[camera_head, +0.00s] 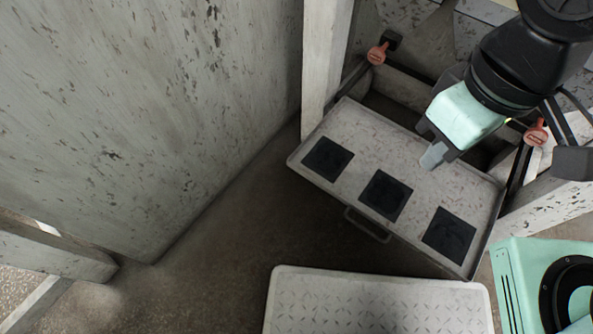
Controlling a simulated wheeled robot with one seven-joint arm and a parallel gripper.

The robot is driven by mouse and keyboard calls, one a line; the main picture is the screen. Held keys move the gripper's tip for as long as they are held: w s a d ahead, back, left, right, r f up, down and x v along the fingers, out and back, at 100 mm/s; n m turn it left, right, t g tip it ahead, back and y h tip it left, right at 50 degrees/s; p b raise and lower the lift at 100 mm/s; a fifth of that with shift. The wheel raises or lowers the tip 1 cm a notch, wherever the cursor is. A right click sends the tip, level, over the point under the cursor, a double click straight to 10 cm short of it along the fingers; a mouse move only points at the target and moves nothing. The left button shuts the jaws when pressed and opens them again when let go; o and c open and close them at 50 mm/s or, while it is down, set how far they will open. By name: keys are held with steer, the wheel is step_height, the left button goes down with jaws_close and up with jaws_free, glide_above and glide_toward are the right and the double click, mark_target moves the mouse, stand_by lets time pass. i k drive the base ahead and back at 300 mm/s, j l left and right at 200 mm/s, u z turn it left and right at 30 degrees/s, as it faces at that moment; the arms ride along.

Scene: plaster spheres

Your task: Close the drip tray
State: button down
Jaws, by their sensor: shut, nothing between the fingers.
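The drip tray (345,125) is a flat pale, speckled tray with several dark square patches, at the right of the middle in the head view. It is pulled out on dark rails from an opening behind it. A small dark handle (367,226) is on its front edge. My gripper (433,156) comes down from the upper right, over the back right part of the tray. Its fingers look shut, with nothing between them. I cannot tell whether the fingertips touch the tray. The arm hides part of the tray's back edge and the opening.
Orange-red knobs stand on both sides of the opening, one at the left (377,54) and one at the right (536,134). A pale post (325,60) and a large worn wall (150,110) rise at the left. A white textured panel (378,305) lies in front. Dark floor between is clear.

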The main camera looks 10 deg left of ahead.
mark_target(447, 214)
steer(key=l+u, duration=0.15)
steer(key=u, duration=0.3)
steer(key=l+u, duration=0.15)
steer(key=u, duration=0.3)
steer(key=l+u, duration=0.15)
steer(key=u, duration=0.35)
steer(key=l+u, duration=0.15)
steer(key=u, duration=0.3)
